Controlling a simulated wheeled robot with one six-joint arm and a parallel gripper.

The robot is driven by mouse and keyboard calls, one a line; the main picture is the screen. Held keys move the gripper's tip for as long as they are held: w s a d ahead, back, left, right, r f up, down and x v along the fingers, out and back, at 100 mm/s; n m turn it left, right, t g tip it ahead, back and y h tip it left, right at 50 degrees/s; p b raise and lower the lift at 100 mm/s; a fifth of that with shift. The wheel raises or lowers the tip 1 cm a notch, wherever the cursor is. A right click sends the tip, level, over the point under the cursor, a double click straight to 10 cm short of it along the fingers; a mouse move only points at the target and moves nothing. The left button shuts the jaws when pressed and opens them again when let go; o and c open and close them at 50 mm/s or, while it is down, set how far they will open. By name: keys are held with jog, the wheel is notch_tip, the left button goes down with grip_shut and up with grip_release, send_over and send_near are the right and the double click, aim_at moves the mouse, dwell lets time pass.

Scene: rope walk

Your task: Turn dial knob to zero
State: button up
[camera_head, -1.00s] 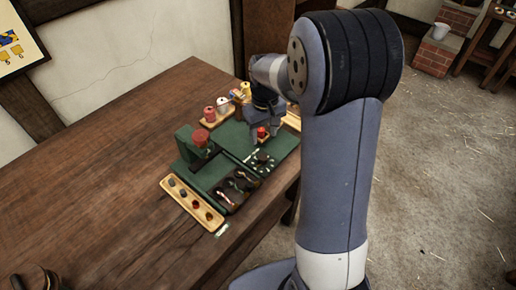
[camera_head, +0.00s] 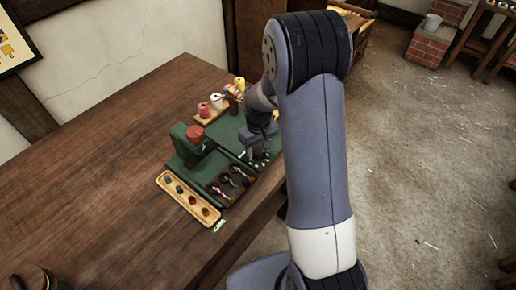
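A green machine (camera_head: 181,150) with a round red part (camera_head: 195,132) on its upright stands on the wooden table. My gripper (camera_head: 257,154) points down over the right end of the machine's green base, by a small dark round part with white marks beside it (camera_head: 262,162). This may be the dial knob; my gripper hides most of it, so its setting cannot be read. The fingers are small and partly hidden, so I cannot tell whether they are open, shut or touching it.
A wooden tray (camera_head: 161,178) with several small round pieces lies at the front. A dark tray (camera_head: 213,194) with hooks is beside it. Spools (camera_head: 203,109) stand on a wooden holder behind. The table's left side (camera_head: 100,170) is bare.

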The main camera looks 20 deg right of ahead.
jog(key=c, duration=0.9)
jog(key=shift+m, duration=0.3)
jog(key=m+b, duration=0.1)
jog(key=m, duration=0.1)
jog(key=shift+m, duration=0.3)
jog(key=m+b, duration=0.1)
jog(key=m, duration=0.3)
jog(key=shift+m, duration=0.3)
jog(key=m+b, duration=0.1)
jog(key=m, duration=0.3)
jog(key=shift+m+b, duration=0.3)
jog(key=shift+m, duration=1.6)
